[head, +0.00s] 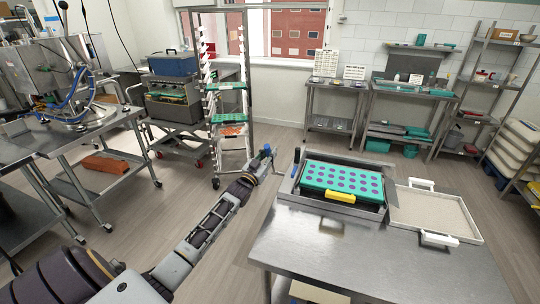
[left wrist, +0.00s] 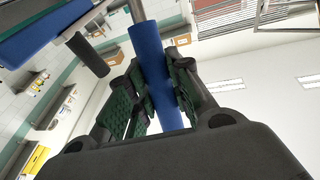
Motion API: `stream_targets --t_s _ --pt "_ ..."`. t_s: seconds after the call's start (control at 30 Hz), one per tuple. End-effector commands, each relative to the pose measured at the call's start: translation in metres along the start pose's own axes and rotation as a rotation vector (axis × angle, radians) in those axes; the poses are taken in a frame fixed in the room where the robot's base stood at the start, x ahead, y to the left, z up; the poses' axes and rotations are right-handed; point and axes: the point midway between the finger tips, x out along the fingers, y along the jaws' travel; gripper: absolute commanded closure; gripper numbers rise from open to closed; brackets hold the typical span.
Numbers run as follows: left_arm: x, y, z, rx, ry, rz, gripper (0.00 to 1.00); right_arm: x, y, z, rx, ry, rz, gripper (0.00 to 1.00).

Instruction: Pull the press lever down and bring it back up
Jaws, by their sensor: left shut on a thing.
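The press (head: 340,198) stands on the steel table at the right of the head view, with a teal mould tray (head: 343,180) of dark round cavities and a yellow tab at its front. My left gripper (head: 266,158) is left of the press, above the floor beside the table. In the left wrist view its green-padded fingers (left wrist: 158,92) are shut around the blue lever handle (left wrist: 150,55), which runs up between them to a metal bar. The handle's blue end also shows in the head view (head: 267,149). My right gripper is out of view.
A white-rimmed tray (head: 435,213) lies right of the press. The table's front (head: 370,255) is bare. A wheeled rack (head: 228,90) stands behind my left arm, and steel benches (head: 85,145) stand at the left.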

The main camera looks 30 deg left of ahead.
Motion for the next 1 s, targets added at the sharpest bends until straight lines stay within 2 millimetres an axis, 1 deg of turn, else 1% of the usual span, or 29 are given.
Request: stream_targets --t_s 0.03,0.27,0.57,0.87,1.0 --pt "-0.003 0.001 0.003 0.001 0.016 0.0 1.0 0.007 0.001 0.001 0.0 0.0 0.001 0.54" --pt "-0.014 0.003 0.006 0.014 0.08 -0.003 1.0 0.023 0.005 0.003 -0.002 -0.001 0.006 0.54" --pt "-0.028 0.006 0.01 0.031 0.161 -0.006 1.0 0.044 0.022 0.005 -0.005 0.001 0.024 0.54" --pt "-0.041 0.009 0.016 0.045 0.239 -0.01 1.0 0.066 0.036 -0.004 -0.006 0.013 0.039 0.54" --pt "-0.046 0.01 0.019 0.053 0.275 -0.012 1.0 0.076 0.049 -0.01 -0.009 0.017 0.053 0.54"
